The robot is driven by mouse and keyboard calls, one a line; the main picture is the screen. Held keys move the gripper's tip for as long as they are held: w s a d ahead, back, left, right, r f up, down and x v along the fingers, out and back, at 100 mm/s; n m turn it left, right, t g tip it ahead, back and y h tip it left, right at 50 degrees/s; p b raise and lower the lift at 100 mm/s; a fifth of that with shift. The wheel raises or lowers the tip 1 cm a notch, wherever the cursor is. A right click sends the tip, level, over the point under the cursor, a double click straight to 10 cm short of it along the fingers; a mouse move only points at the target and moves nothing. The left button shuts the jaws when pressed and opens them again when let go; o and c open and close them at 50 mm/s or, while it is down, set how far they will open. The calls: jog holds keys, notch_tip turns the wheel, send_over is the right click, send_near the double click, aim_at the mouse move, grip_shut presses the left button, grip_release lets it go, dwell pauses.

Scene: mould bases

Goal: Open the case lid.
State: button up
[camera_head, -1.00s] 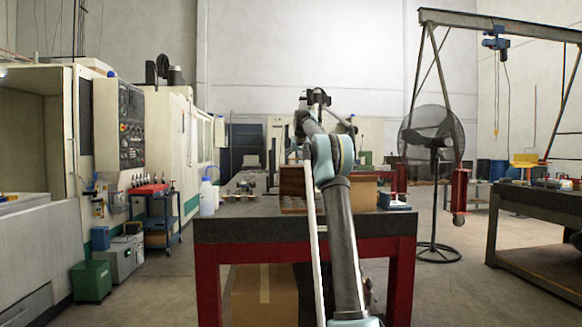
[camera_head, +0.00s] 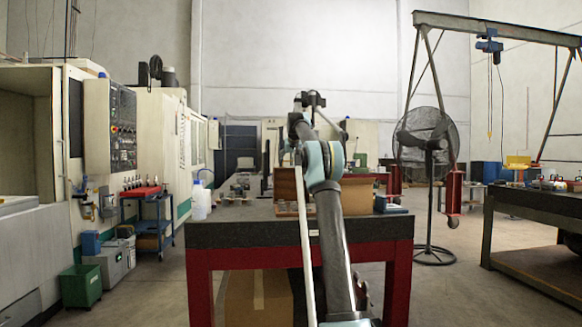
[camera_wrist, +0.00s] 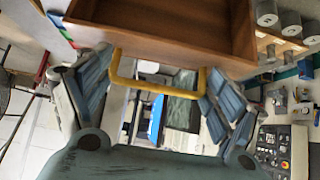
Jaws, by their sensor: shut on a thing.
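The brown wooden case (camera_head: 285,184) stands on the dark-topped bench, partly hidden behind my arm in the head view. In the wrist view a brown wooden panel with raised walls around a dark recess (camera_wrist: 170,22) fills the top; I cannot tell whether this is the lid or the body. A yellow U-shaped handle (camera_wrist: 165,88) projects from its near edge. My gripper (camera_wrist: 160,72) has its two blue-grey ribbed fingers at either side of the handle, shut on it. The gripper's contact with the handle cannot be seen in the head view.
The bench (camera_head: 255,234) has a dark top and red legs. A white bottle (camera_head: 200,200) stands at its left, and a cardboard box (camera_head: 357,188) sits right of my arm. A pedestal fan (camera_head: 427,145) stands to the right. Metal cylinders (camera_wrist: 289,25) lie beside the case.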

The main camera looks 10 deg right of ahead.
jog(key=shift+a+r, duration=0.1)
jog(key=shift+a, duration=0.2)
jog(key=o, duration=1.3)
jog(key=shift+d, duration=0.1)
jog(key=shift+s+r, duration=0.15)
jog(key=v, duration=1.1)
jog(key=shift+s+r, duration=0.15)
